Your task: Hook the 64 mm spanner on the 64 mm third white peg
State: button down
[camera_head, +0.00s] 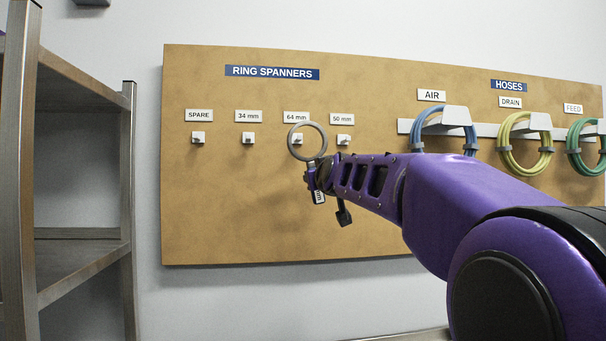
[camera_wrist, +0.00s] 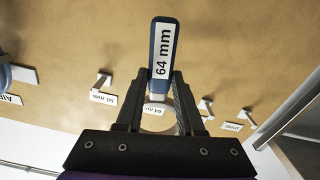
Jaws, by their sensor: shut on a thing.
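The 64 mm spanner has a grey ring (camera_head: 308,123) at its top and a blue handle with a white "64 mm" label (camera_wrist: 162,50). My gripper (camera_head: 315,178) is shut on its handle, with a finger on each side in the wrist view (camera_wrist: 160,88). The ring is upright in front of the board at the 64 mm place. The third white peg (camera_head: 297,139) shows through the ring's opening in the head view. I cannot tell whether the ring is around the peg or still in front of it. In the wrist view the spanner and fingers hide this peg.
Empty white pegs stand beside it under 50 mm (camera_head: 344,140), 34 mm (camera_head: 248,138) and SPARE (camera_head: 198,138). Coiled hoses, blue (camera_head: 415,135), yellow (camera_head: 504,150) and green (camera_head: 573,150), hang at the right. A metal shelf rack (camera_head: 130,200) stands at the left.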

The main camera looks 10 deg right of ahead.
jog(key=w+f+p, duration=0.1)
jog(key=w+p, duration=0.6)
jog(key=w, duration=0.2)
jog(key=shift+w+f+p, duration=0.25)
jog(key=shift+f+p, duration=0.1)
jog(key=shift+f, duration=0.05)
dwell(0.4)
dwell(0.5)
jog(key=shift+c, duration=2.2)
grip_release()
jog(key=shift+s+f, duration=0.1)
jog(key=shift+f, duration=0.05)
